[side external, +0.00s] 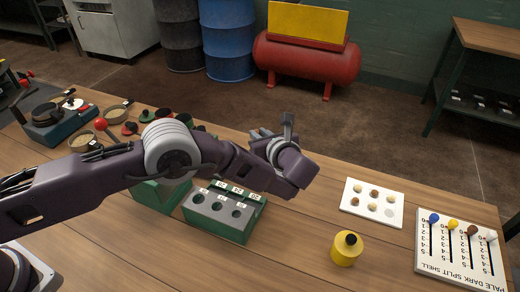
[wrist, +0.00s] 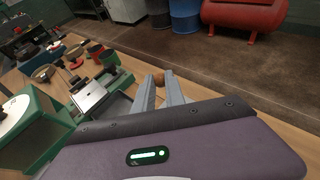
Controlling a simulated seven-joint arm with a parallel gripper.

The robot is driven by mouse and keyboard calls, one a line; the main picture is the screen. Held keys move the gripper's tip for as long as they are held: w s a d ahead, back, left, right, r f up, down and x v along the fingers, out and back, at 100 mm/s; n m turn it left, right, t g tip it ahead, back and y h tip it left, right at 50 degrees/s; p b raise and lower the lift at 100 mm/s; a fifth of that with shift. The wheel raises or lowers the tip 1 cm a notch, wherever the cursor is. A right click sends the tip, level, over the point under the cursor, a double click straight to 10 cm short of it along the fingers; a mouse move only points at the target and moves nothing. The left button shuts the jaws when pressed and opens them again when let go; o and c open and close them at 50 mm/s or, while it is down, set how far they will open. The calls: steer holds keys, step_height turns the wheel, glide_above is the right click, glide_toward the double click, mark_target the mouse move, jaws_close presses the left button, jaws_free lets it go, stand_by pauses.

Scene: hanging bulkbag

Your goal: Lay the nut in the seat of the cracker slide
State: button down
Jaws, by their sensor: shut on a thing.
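My gripper (wrist: 160,80) is shut on a brown nut (wrist: 158,77), held between the grey fingertips in the wrist view. In the side external view my gripper (side external: 262,133) is raised above the far side of the bench, and the nut cannot be made out there. In the wrist view, a green machine with a pale metal plate (wrist: 90,94) stands left of the fingers; it looks like the cracker slide. Its seat is too small to tell. In the side external view my arm partly covers the green housing (side external: 160,194). The nut is apart from the machine.
A white tray (side external: 349,209) holds several pale and brown nuts. A yellow pot (side external: 345,251) with a dark knob and a slider board (side external: 430,262) stand at right. A grey block with holes (side external: 220,222) sits beside the green housing. Pans and tools crowd the bench's left.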

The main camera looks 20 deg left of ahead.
steer(key=s+a+n+g+y, duration=0.1)
steer(key=s+a+n+g, duration=0.1)
steer(key=a, duration=0.3)
steer(key=s+a+n+g+y, duration=0.1)
steer(key=s+a+n+g, duration=0.1)
steer(key=a, duration=0.4)
steer(key=s+a+n+g+y, duration=0.2)
steer(key=s+a+n+g, duration=0.1)
steer(key=a+n+g, duration=0.1)
steer(key=shift+a+r+n+g, duration=0.15)
steer(key=shift+a+g, duration=0.1)
steer(key=shift+a, duration=0.35)
steer(key=shift+a+r+n+g, duration=0.15)
steer(key=shift+a+g, duration=0.1)
steer(key=shift+a, duration=0.3)
steer(key=shift+s+a+f, duration=0.1)
steer(key=shift+s+a, duration=0.15)
steer(key=shift+f, duration=2.55)
steer(key=c, duration=1.3)
jaws_free()
